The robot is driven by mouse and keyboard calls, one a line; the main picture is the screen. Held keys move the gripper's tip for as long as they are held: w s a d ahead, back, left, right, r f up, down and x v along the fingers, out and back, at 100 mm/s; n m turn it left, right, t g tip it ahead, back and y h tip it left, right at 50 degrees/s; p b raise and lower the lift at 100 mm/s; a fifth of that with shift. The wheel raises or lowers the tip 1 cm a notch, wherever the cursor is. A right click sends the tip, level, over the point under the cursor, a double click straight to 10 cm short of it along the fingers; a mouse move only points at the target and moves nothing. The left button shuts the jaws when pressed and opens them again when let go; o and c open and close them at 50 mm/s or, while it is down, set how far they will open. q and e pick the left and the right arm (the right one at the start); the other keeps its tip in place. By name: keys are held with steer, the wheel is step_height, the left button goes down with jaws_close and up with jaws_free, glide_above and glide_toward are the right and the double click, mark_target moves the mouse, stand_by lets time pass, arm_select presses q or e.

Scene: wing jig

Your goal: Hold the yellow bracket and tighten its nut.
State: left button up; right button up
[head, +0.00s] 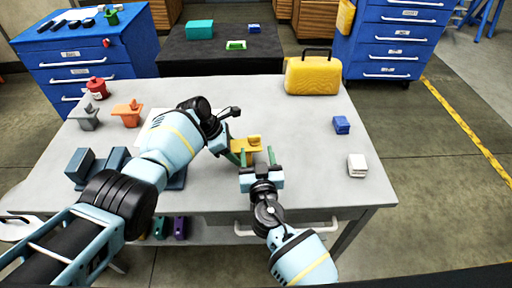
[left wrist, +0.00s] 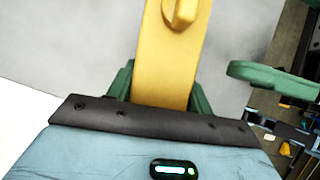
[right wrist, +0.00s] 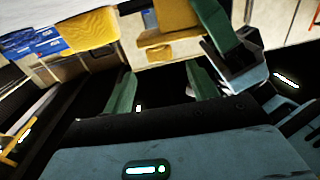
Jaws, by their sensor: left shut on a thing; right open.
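The yellow bracket (head: 243,148) is near the middle of the grey table, with a raised yellow nut (head: 254,140) on it. In the left wrist view the bracket (left wrist: 168,60) runs between the green fingertips of my left gripper (left wrist: 160,88), which is shut on it. The nut (left wrist: 181,12) stands out past the fingertips at the top edge. My right gripper (head: 257,158) is open and empty on the near side of the bracket. In the right wrist view the bracket (right wrist: 172,22) is beyond the open fingers (right wrist: 162,85), apart from them.
A yellow case (head: 313,76) stands at the table's back right. Blue (head: 341,124) and white (head: 357,165) blocks lie on the right side. Grey (head: 84,117), orange (head: 127,114) and red (head: 97,88) parts stand at the left. Dark blue blocks (head: 79,165) are near my left arm. The table's right middle is clear.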

arm_select(q)
steer(key=shift+f, duration=0.15)
stand_by(0.6)
steer(key=o, duration=1.3)
steer(key=shift+o, duration=0.4)
steer(key=shift+f, duration=0.1)
